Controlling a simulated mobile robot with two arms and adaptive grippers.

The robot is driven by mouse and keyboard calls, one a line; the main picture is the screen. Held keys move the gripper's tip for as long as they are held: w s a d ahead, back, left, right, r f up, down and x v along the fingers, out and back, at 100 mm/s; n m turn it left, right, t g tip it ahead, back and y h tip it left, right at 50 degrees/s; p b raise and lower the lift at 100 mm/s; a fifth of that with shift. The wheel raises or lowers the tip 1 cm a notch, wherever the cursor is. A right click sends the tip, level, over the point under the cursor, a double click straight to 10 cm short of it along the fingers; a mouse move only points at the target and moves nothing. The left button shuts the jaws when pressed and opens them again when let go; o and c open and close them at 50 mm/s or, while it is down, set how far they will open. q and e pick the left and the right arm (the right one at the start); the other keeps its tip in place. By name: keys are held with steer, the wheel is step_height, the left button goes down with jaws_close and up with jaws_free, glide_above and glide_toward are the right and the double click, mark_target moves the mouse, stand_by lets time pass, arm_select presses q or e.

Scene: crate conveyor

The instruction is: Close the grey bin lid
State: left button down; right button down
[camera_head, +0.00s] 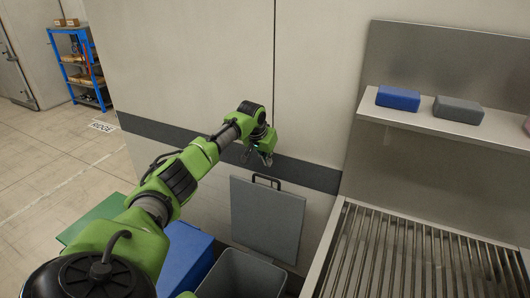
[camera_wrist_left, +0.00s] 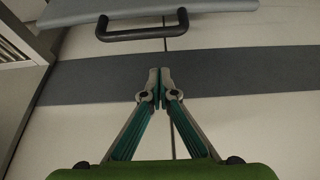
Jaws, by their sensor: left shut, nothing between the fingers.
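The grey bin (camera_head: 241,275) stands at the bottom of the head view, its opening showing. Its grey lid (camera_head: 266,222) stands raised and nearly upright against the wall behind it, with a black handle (camera_head: 267,181) on its top edge. My left gripper (camera_head: 265,158) is shut and empty, a little above the handle and apart from it. In the left wrist view the shut fingertips (camera_wrist_left: 160,88) point toward the handle (camera_wrist_left: 143,32) and the lid's edge (camera_wrist_left: 200,8), with a gap between. My right gripper is not in view.
A blue bin (camera_head: 185,262) stands left of the grey bin, and a green lid (camera_head: 95,218) lies further left, partly behind my arm. A roller conveyor (camera_head: 410,255) is at the right, below a shelf (camera_head: 425,119) with blue and grey boxes. The wall is close behind my gripper.

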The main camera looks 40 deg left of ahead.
arm_select(q)
steer(key=s+p, duration=0.1)
steer(key=s+f, duration=0.1)
steer(key=s+d+p, duration=0.1)
steer(key=shift+s+f+p, duration=0.15)
steer(key=shift+f+p, duration=0.2)
steer(key=shift+f, duration=0.1)
stand_by(0.4)
